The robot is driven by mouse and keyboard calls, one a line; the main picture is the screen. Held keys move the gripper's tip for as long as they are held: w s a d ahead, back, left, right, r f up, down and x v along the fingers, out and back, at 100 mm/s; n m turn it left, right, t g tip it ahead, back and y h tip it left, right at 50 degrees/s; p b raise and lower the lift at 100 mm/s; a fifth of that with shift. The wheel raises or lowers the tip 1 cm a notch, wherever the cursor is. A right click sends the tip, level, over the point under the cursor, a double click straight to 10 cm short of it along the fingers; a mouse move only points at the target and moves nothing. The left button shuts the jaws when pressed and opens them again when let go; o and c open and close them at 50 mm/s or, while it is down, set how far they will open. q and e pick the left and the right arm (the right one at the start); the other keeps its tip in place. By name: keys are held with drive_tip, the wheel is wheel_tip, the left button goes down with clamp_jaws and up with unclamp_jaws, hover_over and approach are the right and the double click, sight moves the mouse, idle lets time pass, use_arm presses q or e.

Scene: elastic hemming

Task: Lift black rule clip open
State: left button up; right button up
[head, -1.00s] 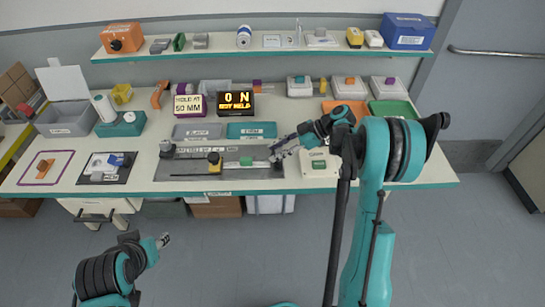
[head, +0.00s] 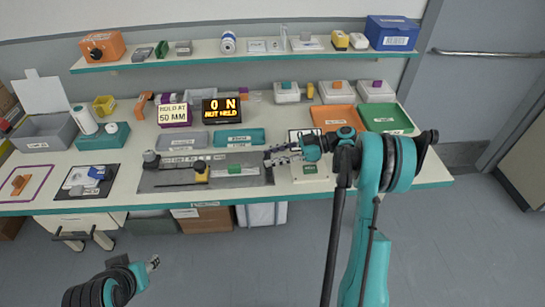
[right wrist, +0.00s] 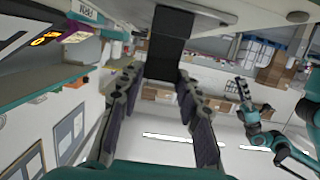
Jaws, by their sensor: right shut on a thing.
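My right gripper (head: 270,158) is at the right end of the dark fixture plate (head: 160,180) in the head view. In the right wrist view its two fingers (right wrist: 158,82) close around a dark block (right wrist: 165,52), which appears to be the black rule clip. In the head view the gripper covers the clip, and I cannot tell whether it is lifted. A light rule strip (head: 195,157) runs along the plate's back. My left gripper (head: 152,263) hangs low in front of the table, away from everything; it also shows in the right wrist view (right wrist: 242,88). Its jaw state is unclear.
A display (head: 223,110) reads "0 N" and "NOT HELD". A white board (head: 310,172) is under my right wrist.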

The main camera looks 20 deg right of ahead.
drive_tip(key=o, duration=1.2)
drive_tip(key=shift+c, duration=0.2)
drive_tip(key=shift+d, duration=0.1)
drive_tip(key=v, duration=1.1)
drive_tip(key=shift+s+d+r, duration=0.1)
drive_tip(key=shift+d, duration=0.25)
